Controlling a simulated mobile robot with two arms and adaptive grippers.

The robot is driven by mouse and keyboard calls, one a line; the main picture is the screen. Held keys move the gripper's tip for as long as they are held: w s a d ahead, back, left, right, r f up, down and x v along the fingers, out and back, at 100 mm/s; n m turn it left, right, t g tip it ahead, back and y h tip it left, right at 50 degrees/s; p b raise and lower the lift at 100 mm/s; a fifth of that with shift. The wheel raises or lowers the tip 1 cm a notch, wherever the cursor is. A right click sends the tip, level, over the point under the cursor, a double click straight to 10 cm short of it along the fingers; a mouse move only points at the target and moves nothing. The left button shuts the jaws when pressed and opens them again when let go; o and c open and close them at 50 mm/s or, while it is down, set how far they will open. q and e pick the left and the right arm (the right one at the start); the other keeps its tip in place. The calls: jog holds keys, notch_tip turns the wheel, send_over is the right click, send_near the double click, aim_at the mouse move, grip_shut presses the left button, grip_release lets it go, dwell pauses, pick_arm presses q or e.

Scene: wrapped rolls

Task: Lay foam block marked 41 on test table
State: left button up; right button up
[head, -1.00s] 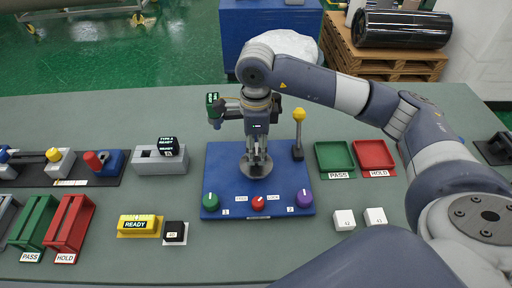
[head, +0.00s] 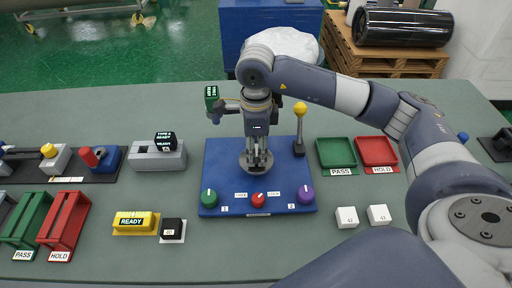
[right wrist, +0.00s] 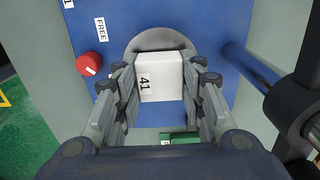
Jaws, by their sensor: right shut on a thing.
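My right gripper (head: 257,163) is over the round grey test table (head: 245,168), which sits on a blue base plate. In the right wrist view its fingers (right wrist: 160,88) are shut on the white foam block marked 41 (right wrist: 163,78), one finger on each side. The block's marked face is toward the wrist camera. The grey disc (right wrist: 160,39) shows behind the block. I cannot tell whether the block touches it. In the head view the fingers mostly hide the block. My left gripper is not in view.
The blue base (head: 222,160) carries green, red and purple knobs. A yellow-topped lever (head: 300,109) stands right of the gripper. Green (head: 336,152) and red (head: 376,151) trays lie further right. Two white blocks (head: 347,217) (head: 379,215) sit at front right.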

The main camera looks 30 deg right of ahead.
jog(key=shift+f, duration=0.2)
jog(key=o, duration=0.9)
jog(key=shift+o, duration=0.2)
notch_tip(320, 180, up, 12)
dwell(0.3)
